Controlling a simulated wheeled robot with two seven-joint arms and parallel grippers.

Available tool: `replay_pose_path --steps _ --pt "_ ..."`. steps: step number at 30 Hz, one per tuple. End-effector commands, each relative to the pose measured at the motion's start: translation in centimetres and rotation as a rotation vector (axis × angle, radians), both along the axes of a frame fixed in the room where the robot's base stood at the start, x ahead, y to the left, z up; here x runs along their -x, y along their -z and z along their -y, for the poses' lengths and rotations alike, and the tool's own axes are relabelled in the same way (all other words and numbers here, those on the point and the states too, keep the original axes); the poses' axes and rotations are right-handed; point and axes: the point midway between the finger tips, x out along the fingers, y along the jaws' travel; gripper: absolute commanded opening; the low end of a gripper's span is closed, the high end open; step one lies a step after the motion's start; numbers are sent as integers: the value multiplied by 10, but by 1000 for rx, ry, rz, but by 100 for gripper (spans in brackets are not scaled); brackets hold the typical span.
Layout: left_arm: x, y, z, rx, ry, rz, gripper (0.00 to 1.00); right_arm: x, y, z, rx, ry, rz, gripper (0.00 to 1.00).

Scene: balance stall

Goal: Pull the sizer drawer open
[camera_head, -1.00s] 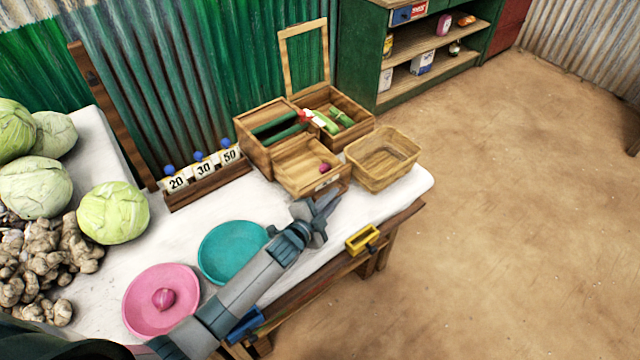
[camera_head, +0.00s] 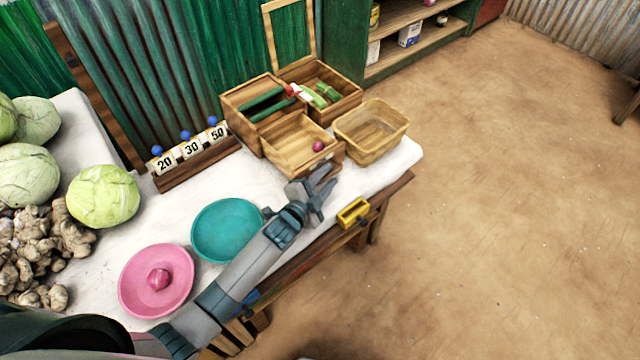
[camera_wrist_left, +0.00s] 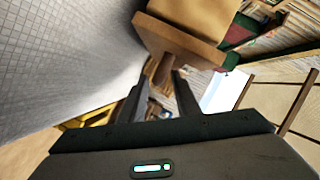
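The sizer is a wooden box (camera_head: 232,103) with green bars on top, at the back of the white table in the head view. Its drawer (camera_head: 292,143) stands pulled out toward me, with a small purple onion (camera_head: 318,146) inside. My left gripper (camera_head: 328,187) is just in front of the drawer front, fingers apart. In the left wrist view, a brown wooden handle (camera_wrist_left: 162,70) shows beyond and between the fingertips (camera_wrist_left: 161,86), below the drawer front (camera_wrist_left: 180,40). I cannot tell whether the fingers touch it. My right gripper is not in view.
A woven basket (camera_head: 372,150) stands right of the drawer. A teal bowl (camera_head: 228,230) and a pink dish (camera_head: 135,295) with an onion lie left of my arm. A yellow holder (camera_head: 352,212) hangs at the table edge. Number cards (camera_head: 192,148) and cabbages (camera_head: 103,196) are left.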

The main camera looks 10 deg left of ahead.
Motion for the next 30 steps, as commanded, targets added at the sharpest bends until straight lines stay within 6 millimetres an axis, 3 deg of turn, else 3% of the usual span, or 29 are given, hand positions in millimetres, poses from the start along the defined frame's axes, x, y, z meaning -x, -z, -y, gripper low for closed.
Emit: replay_pose_path --steps 11,30 --pt "26 -4 -9 -1 1 -1 29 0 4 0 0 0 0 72" --pt "137 -29 -45 -1 0 -2 29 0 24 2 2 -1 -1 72"
